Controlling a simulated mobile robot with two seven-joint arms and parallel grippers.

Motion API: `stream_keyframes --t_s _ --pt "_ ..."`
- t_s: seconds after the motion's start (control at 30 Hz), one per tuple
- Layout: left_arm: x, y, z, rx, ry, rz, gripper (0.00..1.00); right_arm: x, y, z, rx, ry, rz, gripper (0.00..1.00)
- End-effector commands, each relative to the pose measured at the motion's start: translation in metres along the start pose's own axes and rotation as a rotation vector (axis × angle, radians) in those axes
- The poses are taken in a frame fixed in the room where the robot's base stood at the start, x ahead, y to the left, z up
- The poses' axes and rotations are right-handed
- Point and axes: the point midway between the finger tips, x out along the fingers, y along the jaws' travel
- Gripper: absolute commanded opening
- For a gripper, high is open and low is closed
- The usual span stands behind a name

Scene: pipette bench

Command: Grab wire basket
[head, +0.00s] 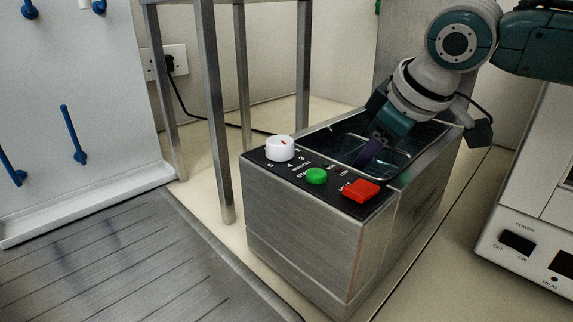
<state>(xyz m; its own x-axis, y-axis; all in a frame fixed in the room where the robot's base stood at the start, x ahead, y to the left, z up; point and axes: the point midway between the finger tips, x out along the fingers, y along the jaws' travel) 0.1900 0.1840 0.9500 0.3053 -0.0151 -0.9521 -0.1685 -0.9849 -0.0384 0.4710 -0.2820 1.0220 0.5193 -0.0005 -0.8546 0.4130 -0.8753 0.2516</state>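The wire basket (403,154) appears to be in the open tank of a steel bath; only thin pale rim lines show, and my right arm covers part of it. My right gripper (371,154) points down into the tank, over or at the near part of the basket. My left gripper is not in view.
The steel bath (305,215) has a white dial (280,148), a green button (317,176) and a red switch (361,191) on its near top. A metal stand (216,120) is behind left, a ribbed drainboard (120,265) at left, and a white device (525,235) at right.

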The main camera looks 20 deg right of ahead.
Motion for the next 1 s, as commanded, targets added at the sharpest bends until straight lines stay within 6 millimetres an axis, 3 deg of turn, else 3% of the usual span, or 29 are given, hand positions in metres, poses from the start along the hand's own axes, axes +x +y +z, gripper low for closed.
stream_keyframes --t_s 0.03,0.37,1.0 --pt "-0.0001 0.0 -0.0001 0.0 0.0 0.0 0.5 -0.0001 -0.0001 0.0 0.0 0.0 0.0 0.36" --pt "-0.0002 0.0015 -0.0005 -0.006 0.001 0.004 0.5 0.0 0.0 0.0001 0.0 0.0 0.0 0.0" --pt "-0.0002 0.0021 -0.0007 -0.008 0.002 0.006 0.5 0.0003 -0.0003 0.0006 0.0 -0.001 0.0 0.0"
